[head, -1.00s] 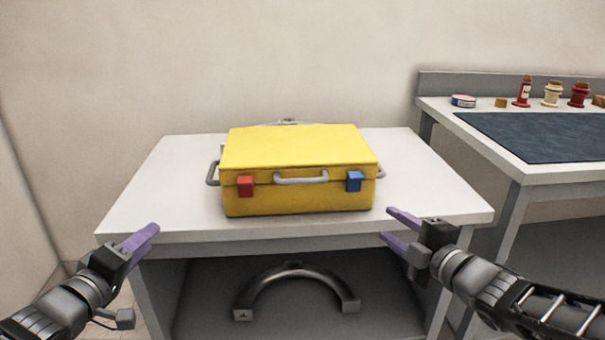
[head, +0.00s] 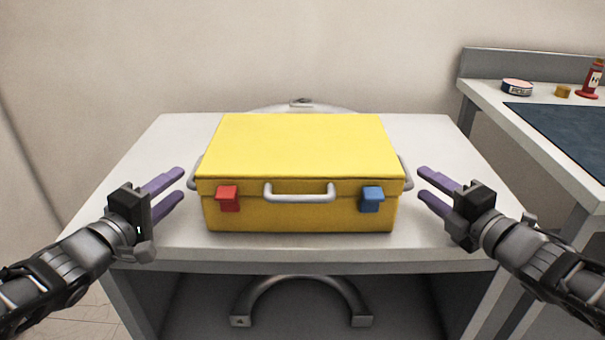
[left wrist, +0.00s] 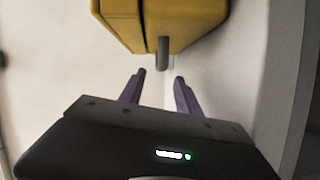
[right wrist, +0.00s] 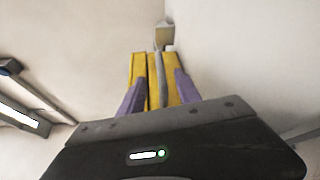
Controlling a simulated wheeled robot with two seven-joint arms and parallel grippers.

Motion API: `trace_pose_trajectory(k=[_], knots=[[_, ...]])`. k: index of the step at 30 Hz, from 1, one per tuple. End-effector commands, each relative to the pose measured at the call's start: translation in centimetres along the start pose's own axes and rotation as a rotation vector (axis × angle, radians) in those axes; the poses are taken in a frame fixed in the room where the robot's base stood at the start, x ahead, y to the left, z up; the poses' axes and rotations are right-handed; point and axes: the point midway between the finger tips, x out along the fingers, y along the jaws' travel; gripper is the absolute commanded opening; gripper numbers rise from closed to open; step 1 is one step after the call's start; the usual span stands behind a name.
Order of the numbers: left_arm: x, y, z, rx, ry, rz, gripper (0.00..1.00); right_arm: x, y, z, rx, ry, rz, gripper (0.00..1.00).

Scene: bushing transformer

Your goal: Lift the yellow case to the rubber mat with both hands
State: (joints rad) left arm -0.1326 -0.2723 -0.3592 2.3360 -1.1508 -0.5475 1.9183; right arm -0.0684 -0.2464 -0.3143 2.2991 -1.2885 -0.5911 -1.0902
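The yellow case (head: 300,150) sits closed on the white table, with a red latch (head: 228,198), a blue latch (head: 371,199) and a grey front handle (head: 298,193). Grey side handles stick out at its left (head: 194,173) and right (head: 406,172). My left gripper (head: 180,185) is open and empty, just left of the left side handle; that handle (left wrist: 162,52) shows ahead of the fingers in the left wrist view. My right gripper (head: 423,183) is open, close to the right side handle. In the right wrist view the case (right wrist: 150,75) lies ahead of and between the fingers. The rubber mat (head: 575,135) is dark, on the right-hand table.
The white table (head: 270,248) has bare room around the case. A grey arched part (head: 300,290) lies on the shelf below. A gap separates the tables.

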Motion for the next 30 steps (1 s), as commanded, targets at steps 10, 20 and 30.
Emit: trace_pose_trajectory(k=[10, 20, 30], knots=[[1.9, -0.1, 0.1, 0.001, -0.003, -0.002, 0.4, 1.9, -0.1, 0.0, 0.002, 0.001, -0.002, 0.4], [6.5, -0.1, 0.1, 0.001, -0.003, -0.001, 0.4, 6.5, -0.1, 0.0, 0.002, 0.001, -0.001, 0.4], [7.9, 0.0, 0.0, 0.001, 0.0, 0.001, 0.4, 7.9, 0.0, 0.0, 0.002, 0.0, 0.0, 0.4]])
